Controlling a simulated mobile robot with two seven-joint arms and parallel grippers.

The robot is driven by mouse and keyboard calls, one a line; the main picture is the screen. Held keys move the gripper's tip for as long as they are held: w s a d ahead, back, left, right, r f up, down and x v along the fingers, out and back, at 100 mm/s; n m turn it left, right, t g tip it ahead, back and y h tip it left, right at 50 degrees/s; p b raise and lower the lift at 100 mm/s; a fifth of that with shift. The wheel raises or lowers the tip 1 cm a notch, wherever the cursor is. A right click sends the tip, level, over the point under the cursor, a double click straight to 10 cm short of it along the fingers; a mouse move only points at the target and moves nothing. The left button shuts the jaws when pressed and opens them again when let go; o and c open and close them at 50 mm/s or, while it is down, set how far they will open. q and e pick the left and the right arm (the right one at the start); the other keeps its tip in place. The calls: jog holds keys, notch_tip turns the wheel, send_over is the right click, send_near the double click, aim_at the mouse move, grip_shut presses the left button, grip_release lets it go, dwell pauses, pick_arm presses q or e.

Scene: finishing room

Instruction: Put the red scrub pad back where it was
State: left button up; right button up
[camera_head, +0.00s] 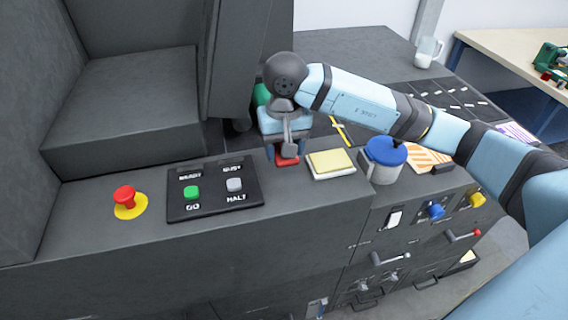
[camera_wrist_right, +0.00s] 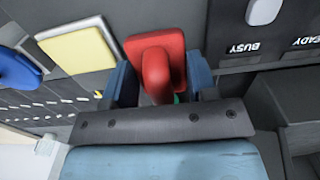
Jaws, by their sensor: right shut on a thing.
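The red scrub pad (camera_head: 288,161) shows as a small red patch under my right gripper (camera_head: 285,153). In the right wrist view the pad (camera_wrist_right: 142,45) has a rounded red handle. The blue fingers of my right gripper (camera_wrist_right: 160,82) are shut on it from both sides. The pad is low over the dark counter (camera_head: 315,205), left of a yellow pad (camera_head: 331,160); I cannot tell whether it touches the counter. The yellow pad (camera_wrist_right: 75,48) also shows in the right wrist view. My left gripper is not in view.
A pot with a blue lid (camera_head: 385,155) and an orange-striped card (camera_head: 425,156) lie to the right. A button panel (camera_head: 214,204) and a red stop button (camera_head: 125,196) are on the left. A tall dark housing (camera_head: 130,90) stands behind them. A clear jug (camera_head: 428,52) is farther back.

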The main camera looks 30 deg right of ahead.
aim_at(284, 175)
jog(key=shift+f, duration=0.9)
notch_tip(284, 175, down, 4)
jog(key=shift+r, duration=0.15)
jog(key=shift+f, duration=0.25)
jog(key=o, duration=0.9)
jog(key=shift+r, duration=0.15)
